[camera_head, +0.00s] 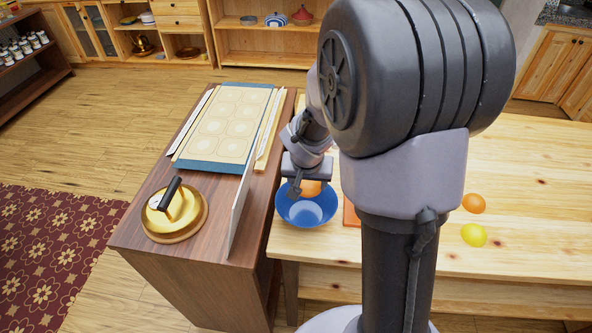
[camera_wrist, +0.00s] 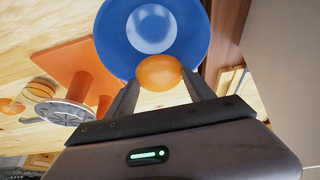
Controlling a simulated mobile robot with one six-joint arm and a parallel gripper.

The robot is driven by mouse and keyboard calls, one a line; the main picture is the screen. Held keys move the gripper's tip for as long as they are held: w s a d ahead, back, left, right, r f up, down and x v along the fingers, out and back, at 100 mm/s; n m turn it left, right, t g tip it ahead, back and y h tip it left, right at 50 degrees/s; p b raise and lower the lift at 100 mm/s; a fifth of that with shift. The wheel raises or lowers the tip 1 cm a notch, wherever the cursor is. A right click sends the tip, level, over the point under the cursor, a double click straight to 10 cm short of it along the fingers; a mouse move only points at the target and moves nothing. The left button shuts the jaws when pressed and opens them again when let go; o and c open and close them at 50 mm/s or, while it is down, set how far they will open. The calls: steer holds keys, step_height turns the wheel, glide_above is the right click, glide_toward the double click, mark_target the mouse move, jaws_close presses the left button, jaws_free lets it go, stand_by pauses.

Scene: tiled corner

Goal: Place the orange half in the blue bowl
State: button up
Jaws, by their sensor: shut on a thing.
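The blue bowl (camera_head: 305,213) stands on the light wooden table, at its left end. The orange half (camera_wrist: 159,72) is between the two fingertips of my gripper (camera_wrist: 161,82) in the wrist view, and my gripper is shut on it. In the head view the orange half (camera_head: 311,188) shows just below my gripper (camera_head: 306,184), at the far rim of the bowl. In the wrist view the orange half overlaps the near edge of the bowl (camera_wrist: 185,32). The inside of the bowl that shows looks empty. I cannot tell the height of the orange half above the rim.
An orange board (camera_wrist: 68,58) lies beside the bowl, with a grey-and-orange object (camera_wrist: 65,110) over it. An orange fruit (camera_head: 473,203) and a yellow fruit (camera_head: 473,235) lie on the table at the right. A dark wooden cabinet (camera_head: 150,265) with an upright pale panel (camera_head: 240,205) stands left of the bowl.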

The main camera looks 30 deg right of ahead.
mark_target(307, 187)
step_height(307, 187, down, 2)
steer(key=shift+f+b, duration=0.2)
steer(key=shift+b, duration=0.2)
steer(key=shift+r, duration=0.1)
steer(key=shift+f+b, duration=0.3)
steer(key=shift+f, duration=0.05)
steer(key=shift+f+b, duration=0.25)
steer(key=shift+b, duration=0.15)
steer(key=o, duration=1.6)
steer(key=shift+c, duration=0.2)
steer(key=shift+r, duration=0.1)
